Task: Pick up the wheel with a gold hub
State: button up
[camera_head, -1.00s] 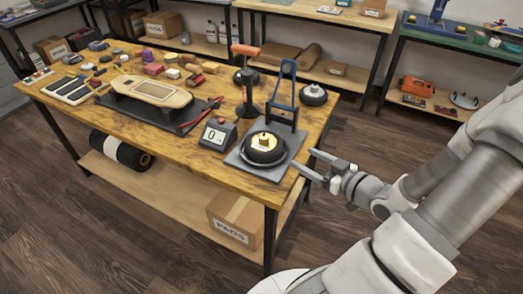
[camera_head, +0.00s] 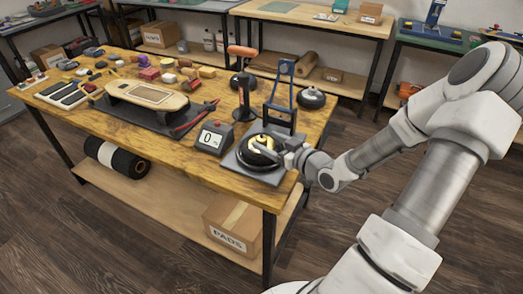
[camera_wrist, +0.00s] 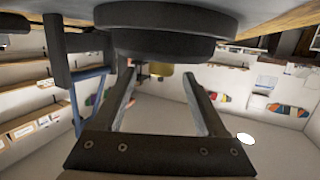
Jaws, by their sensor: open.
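The black wheel (camera_head: 250,158) with a gold hub (camera_head: 264,144) lies flat on a grey plate (camera_head: 238,168) at the near right corner of the table. My gripper (camera_head: 284,147) is at the wheel's right side, level with its top, and partly covers it. In the wrist view, which is upside down, a dark round body (camera_wrist: 165,18), likely the wheel, fills the top. A small gold part (camera_wrist: 161,69) shows between the two open fingers (camera_wrist: 160,88). I cannot tell whether the fingers touch the hub.
A blue frame (camera_head: 283,85) stands just behind the plate. Another dark wheel (camera_head: 312,98) lies behind. An orange-handled upright tool (camera_head: 241,85) and a skateboard deck (camera_head: 148,91) are further left.

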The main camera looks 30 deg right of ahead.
aim_at(263, 139)
jog(key=x, duration=0.3)
jog(key=shift+w+a+b, duration=0.2)
jog(key=shift+b, duration=0.1)
grip_shut()
